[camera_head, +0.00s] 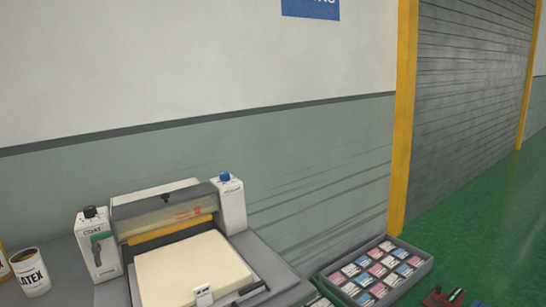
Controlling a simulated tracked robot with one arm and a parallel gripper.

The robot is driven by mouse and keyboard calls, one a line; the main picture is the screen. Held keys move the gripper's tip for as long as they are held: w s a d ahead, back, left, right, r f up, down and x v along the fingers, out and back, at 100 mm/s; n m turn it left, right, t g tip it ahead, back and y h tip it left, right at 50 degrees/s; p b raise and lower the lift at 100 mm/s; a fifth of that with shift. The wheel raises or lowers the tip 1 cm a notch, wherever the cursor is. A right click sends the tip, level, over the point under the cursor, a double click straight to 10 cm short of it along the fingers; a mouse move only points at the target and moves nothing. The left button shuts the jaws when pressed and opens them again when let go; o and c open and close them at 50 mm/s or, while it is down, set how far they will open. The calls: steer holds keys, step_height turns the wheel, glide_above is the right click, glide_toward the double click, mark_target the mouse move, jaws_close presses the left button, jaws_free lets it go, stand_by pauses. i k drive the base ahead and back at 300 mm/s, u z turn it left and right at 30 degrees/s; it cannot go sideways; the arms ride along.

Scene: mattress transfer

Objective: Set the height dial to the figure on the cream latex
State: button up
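A cream latex slab (192,270) lies flat on the bed of a grey and white coating machine (161,222). A small white tag (204,295) stands at its front edge; its figure is too small to read. A blue knob (225,177) sits on top of the machine's right post (232,204), whose lettering is not legible. A black knob (90,212) tops the left post (98,247), which reads COAT and has a green and dark part on its face. I cannot tell for sure which knob is the height dial. My gripper is not clearly in view.
Cans, one lettered LATEX (31,273), stand at the far left. A grey tray (423,268) of pink, blue and white cards is right of the machine. A red and dark object (438,298) is cut off at lower right. Green floor (470,240) is clear beyond.

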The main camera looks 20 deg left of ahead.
mark_target(224, 176)
steer(key=u, duration=0.15)
steer(key=i, duration=1.5)
steer(key=u, duration=0.9)
steer(key=i, duration=0.4)
steer(key=u, duration=0.2)
